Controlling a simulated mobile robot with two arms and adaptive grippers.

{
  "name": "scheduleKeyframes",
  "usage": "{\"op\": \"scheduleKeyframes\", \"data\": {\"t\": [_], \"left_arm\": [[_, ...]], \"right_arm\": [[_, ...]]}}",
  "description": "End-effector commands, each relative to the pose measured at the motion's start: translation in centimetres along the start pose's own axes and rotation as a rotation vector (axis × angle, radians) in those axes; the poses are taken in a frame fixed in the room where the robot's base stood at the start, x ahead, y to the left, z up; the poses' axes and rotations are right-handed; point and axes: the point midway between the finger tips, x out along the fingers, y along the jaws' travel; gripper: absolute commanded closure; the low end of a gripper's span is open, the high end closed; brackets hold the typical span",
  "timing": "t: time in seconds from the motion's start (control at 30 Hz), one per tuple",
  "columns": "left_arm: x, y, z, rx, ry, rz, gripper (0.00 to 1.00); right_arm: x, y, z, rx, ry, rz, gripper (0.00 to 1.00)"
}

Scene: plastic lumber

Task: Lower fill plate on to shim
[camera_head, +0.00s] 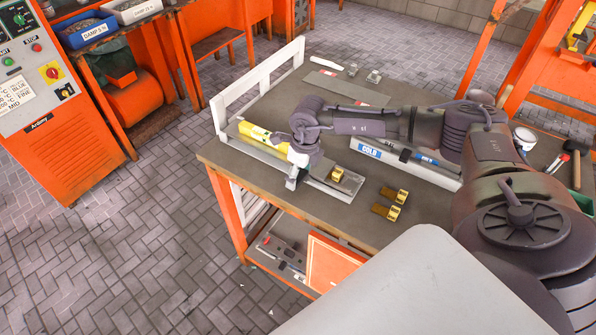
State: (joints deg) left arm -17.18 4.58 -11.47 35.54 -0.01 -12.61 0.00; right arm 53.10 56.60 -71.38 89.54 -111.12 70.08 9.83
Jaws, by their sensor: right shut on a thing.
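My right gripper (297,168) reaches in from the right and points down at a long grey metal assembly near the bench's left front edge. It is shut on a piece mostly hidden by the fingers and wrist, which I take to be the fill plate. A yellow block (262,138) lies along the assembly to the left of the gripper. A grey flat plate (349,184) shows to the right, with a brass-coloured clamp (337,174) on it. I cannot make out the shim or whether the held piece touches anything. My left gripper is not in view.
The bench (330,212) holds two more brass-coloured pieces (399,197) at the front. A white tray labelled COLD (369,150) lies behind them. A white rail (257,85) stands along the left edge. A flat grey sheet (347,88) lies at the back.

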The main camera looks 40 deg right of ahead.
Motion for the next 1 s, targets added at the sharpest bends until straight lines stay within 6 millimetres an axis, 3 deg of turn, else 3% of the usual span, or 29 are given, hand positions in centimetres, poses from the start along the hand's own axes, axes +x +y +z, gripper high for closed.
{"op": "scheduleKeyframes", "data": {"t": [0.23,0.27,0.4,0.77,1.0], "left_arm": [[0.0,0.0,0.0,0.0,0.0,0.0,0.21],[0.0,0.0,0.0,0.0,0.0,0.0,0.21],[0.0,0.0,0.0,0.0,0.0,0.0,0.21],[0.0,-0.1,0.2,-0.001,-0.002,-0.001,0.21],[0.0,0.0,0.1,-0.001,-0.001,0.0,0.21]], "right_arm": [[0.6,0.2,-0.6,-0.001,0.017,0.005,0.93],[0.6,0.2,-0.6,-0.001,0.018,0.005,0.27],[0.6,0.2,-0.6,0.0,0.018,0.004,0.05],[0.0,0.1,-0.3,0.0,0.01,0.003,0.05],[-3.8,0.0,-0.2,0.0,0.007,0.001,0.05]]}}
